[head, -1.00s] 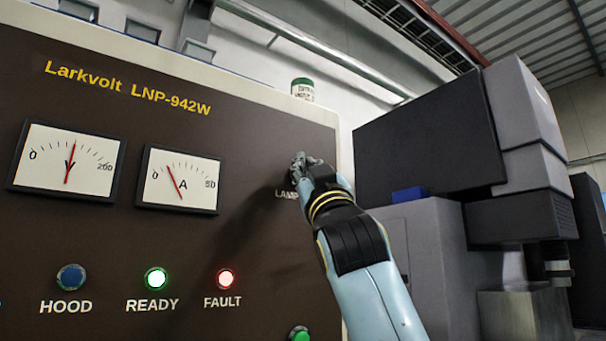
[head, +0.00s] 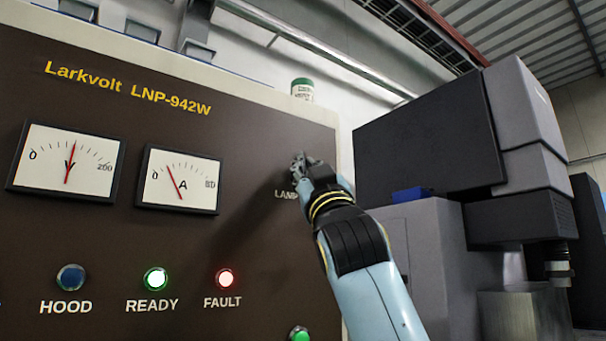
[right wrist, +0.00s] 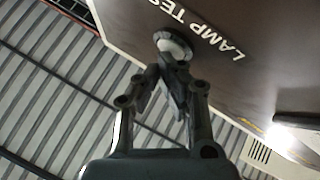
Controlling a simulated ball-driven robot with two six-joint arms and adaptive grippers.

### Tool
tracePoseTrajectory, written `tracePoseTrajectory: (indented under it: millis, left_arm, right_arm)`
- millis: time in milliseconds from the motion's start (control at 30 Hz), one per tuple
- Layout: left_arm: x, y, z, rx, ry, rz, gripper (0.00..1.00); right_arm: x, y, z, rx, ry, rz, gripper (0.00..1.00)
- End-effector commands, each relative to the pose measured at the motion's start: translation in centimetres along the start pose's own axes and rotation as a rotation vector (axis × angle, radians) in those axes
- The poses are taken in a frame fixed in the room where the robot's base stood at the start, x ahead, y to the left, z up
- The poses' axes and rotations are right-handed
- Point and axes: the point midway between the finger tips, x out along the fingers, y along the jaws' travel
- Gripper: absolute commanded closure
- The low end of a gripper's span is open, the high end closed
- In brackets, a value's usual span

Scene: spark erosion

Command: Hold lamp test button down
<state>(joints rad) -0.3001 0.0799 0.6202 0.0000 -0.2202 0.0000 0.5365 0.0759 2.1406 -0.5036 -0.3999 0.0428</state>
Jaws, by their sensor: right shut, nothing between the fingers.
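The lamp test button (right wrist: 174,44) is a pale round cap in a dark ring beside the lettering "LAMP TES", cut off by the frame edge in the right wrist view. My right gripper (right wrist: 174,78) is shut and empty. Its fingertips overlap the lower edge of the button in that view; I cannot tell whether they touch or press it. My left gripper is not in view.
The dark panel (head: 240,115) carries two needle meters, a dark blue HOOD lamp (head: 71,278), a lit green READY lamp (head: 155,280) and a lit red FAULT lamp (head: 226,278). A grey machine (head: 525,110) stands at right.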

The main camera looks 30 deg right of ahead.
Motion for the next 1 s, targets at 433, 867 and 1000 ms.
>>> tracePoseTrajectory:
  millis: [433, 867, 1000]
  left_arm:
    - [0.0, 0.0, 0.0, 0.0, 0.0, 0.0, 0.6]
    - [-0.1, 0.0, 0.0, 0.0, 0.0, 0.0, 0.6]
    - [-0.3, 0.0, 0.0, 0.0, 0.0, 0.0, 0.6]
  right_arm:
    - [0.0, 0.0, 0.1, 0.0, -0.003, -0.001, 1.0]
    - [-0.5, 0.3, -0.2, 0.0, -0.003, -0.001, 1.0]
    - [-1.0, 0.7, -0.7, 0.0, -0.001, -0.001, 1.0]
